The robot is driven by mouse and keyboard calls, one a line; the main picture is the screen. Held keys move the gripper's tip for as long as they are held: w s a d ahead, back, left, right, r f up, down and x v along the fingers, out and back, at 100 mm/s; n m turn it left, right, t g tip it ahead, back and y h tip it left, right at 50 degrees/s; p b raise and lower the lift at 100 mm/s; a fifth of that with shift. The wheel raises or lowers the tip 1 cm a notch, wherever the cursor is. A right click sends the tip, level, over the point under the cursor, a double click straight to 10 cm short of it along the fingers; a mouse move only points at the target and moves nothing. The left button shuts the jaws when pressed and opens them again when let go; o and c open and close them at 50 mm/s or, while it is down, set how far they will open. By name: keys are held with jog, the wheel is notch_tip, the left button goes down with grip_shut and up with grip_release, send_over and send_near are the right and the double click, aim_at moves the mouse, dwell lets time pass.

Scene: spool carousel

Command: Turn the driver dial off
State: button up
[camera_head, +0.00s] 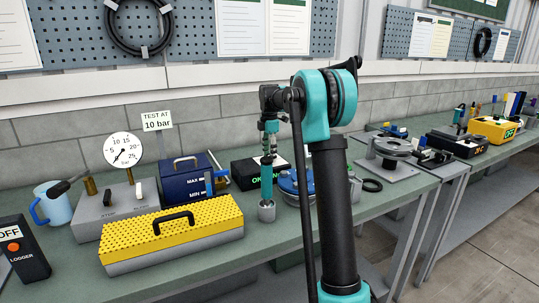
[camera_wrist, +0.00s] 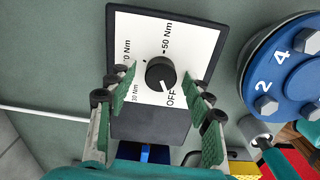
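The driver dial (camera_wrist: 160,72) is a round black knob on a white-faced black box, seen in the wrist view. A white mark on the knob points down and slightly right, toward OFF. My gripper (camera_wrist: 158,80) is open, its green-padded fingers on either side of the dial with gaps between. In the head view the box (camera_head: 243,174) stands on the bench behind my arm, with partly hidden green lettering.
A blue numbered disc with bolts (camera_wrist: 285,70) sits right of the box, close to my right finger. In the head view, a yellow perforated case (camera_head: 215,213), a dark blue box (camera_head: 180,187) and a grey gauge unit (camera_head: 100,215) crowd the bench to the left.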

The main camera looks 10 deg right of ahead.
jog(key=shift+r, duration=0.1)
notch_tip(320, 180, up, 12)
dwell(0.5)
